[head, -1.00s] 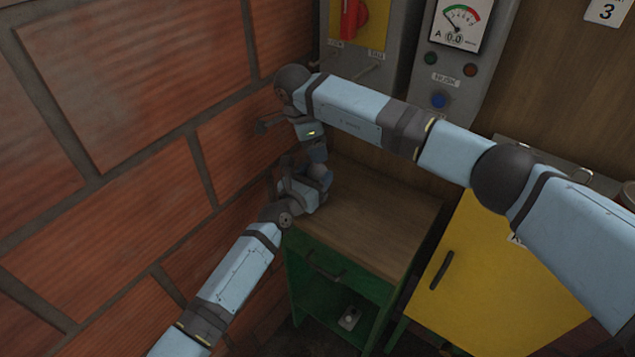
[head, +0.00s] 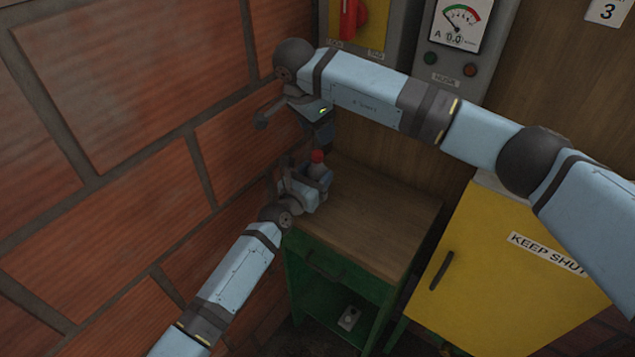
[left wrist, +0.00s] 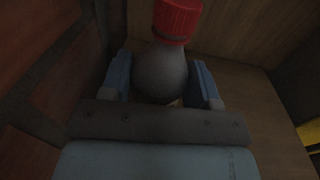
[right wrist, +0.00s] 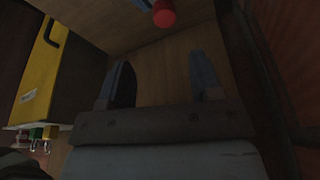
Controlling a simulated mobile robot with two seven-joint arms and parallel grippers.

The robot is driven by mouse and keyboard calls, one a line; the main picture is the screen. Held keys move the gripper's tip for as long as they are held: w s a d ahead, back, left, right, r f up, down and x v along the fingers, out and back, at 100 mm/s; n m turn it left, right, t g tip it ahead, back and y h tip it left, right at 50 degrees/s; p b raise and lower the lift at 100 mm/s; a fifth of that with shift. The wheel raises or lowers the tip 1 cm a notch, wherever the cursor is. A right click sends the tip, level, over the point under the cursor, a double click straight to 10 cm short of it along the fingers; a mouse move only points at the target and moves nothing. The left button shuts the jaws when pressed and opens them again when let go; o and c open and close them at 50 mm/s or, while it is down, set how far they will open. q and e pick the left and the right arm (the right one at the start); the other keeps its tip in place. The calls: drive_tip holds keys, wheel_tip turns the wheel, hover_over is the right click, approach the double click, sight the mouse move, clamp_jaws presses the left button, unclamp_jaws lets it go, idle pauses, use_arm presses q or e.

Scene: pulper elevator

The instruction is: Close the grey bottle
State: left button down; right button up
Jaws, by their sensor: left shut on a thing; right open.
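The grey bottle (head: 318,171) stands on the wooden top of the green cabinet, near the brick wall. A red cap (head: 317,156) sits on its neck; I cannot tell how tightly. My left gripper (head: 314,185) is shut around the bottle's body. The left wrist view shows the bottle (left wrist: 160,76) between the two blue fingers, with the red cap (left wrist: 177,18) above. My right gripper (head: 322,138) is open and empty, above and apart from the cap. In the right wrist view the cap (right wrist: 164,14) lies beyond the open fingers (right wrist: 158,68).
The cabinet's wooden top (head: 375,215) is clear to the right of the bottle. The brick wall (head: 130,150) is close on the left. A yellow cabinet (head: 490,280) stands to the right. A meter box (head: 450,50) and a red-switch box (head: 365,30) are on the back wall.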

sight(313, 153)
drive_tip(key=r+n, duration=0.1)
drive_tip(key=n, duration=0.1)
drive_tip(key=s+a+r+n, duration=0.1)
drive_tip(key=r, duration=0.1)
drive_tip(key=s+r+n+t+y, duration=0.1)
drive_tip(key=n, duration=0.1)
drive_tip(key=shift+s+a+r+n, duration=0.15)
drive_tip(key=shift+s+a+n, duration=0.15)
drive_tip(key=shift+a, duration=0.1)
drive_tip(key=shift+w, duration=0.1)
drive_tip(key=x, duration=1.2)
drive_tip(key=shift+a, duration=0.2)
clamp_jaws()
drive_tip(key=m+g, duration=0.1)
drive_tip(key=m, duration=0.3)
drive_tip(key=shift+a+m+h, duration=0.2)
drive_tip(key=shift+m+h, duration=0.1)
drive_tip(key=m, duration=0.2)
drive_tip(key=m+g, duration=0.1)
drive_tip(key=m, duration=0.2)
drive_tip(key=shift+w+h, duration=0.2)
drive_tip(key=shift+h, duration=0.1)
